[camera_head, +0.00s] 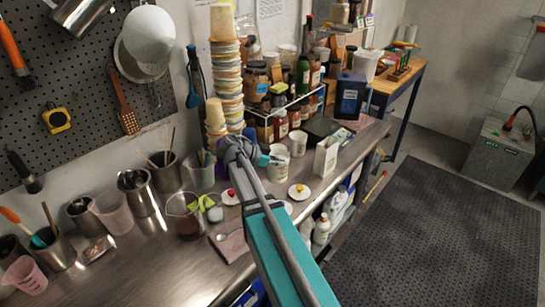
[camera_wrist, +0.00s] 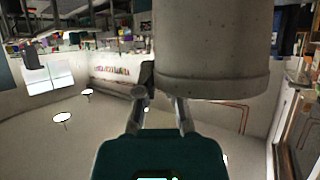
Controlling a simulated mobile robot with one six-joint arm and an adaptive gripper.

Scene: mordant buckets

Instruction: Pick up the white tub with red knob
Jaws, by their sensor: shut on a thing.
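My gripper (camera_head: 243,150) is at the end of the teal arm, above the steel counter and beside the tall stack of cups. In the wrist view my gripper's fingers (camera_wrist: 163,97) reach up to a large pale grey-white cylinder (camera_wrist: 213,50), which looks like the white tub. The jaws are shut on it, though the contact is partly hidden. No red knob shows on this cylinder in the wrist view. A white disc with a red knob (camera_head: 230,196) sits on the counter, left of the arm. Another white disc (camera_head: 299,192) with a yellow-orange knob lies to the right.
A tall stack of cups (camera_head: 226,75) stands close behind my gripper. A white cup (camera_head: 298,143) and a white box (camera_head: 326,157) stand to its right. A beaker (camera_head: 184,214) and several utensil pots crowd the left. The dark floor mat (camera_head: 440,230) is clear.

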